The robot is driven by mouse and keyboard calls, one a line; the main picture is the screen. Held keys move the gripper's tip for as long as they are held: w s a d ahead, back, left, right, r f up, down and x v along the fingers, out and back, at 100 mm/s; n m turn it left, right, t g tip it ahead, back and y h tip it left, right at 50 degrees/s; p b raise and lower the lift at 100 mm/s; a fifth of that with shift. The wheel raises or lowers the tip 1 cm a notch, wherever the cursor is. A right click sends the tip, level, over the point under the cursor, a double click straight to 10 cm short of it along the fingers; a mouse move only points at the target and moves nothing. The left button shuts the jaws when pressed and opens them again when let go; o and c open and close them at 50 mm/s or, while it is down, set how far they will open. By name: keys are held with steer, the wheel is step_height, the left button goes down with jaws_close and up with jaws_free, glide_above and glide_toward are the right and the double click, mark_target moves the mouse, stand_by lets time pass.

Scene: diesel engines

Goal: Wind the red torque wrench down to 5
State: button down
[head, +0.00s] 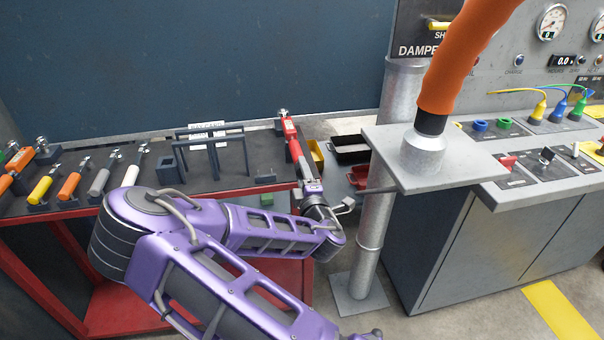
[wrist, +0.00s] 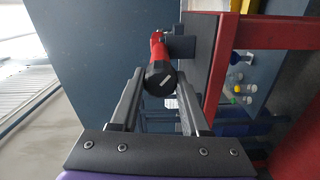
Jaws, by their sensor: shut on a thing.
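The red torque wrench (head: 291,138) lies at the right end of the dark-topped red bench, its silver head at the far end and its handle towards me. In the wrist view its red body (wrist: 158,46) runs away from me and its dark round end knob (wrist: 160,78) faces the camera, with a pale mark on it. My gripper (head: 312,188) is at the near end of the wrench. In the wrist view my gripper (wrist: 160,86) has one finger on each side of the knob and is shut on it. The wrench's scale cannot be read.
Orange, yellow, grey and white wrenches (head: 98,182) lie in holders on the left of the bench. Dark frames (head: 212,150) stand mid-bench. A grey post (head: 375,230) and shelf (head: 440,165) with an orange hose (head: 455,60) stand close right of my gripper.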

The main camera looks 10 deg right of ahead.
steer(key=n, duration=0.4)
steer(key=shift+b, duration=0.35)
steer(key=shift+n, duration=1.8)
steer(key=shift+c, duration=1.9)
jaws_free()
steer(key=shift+f, duration=0.1)
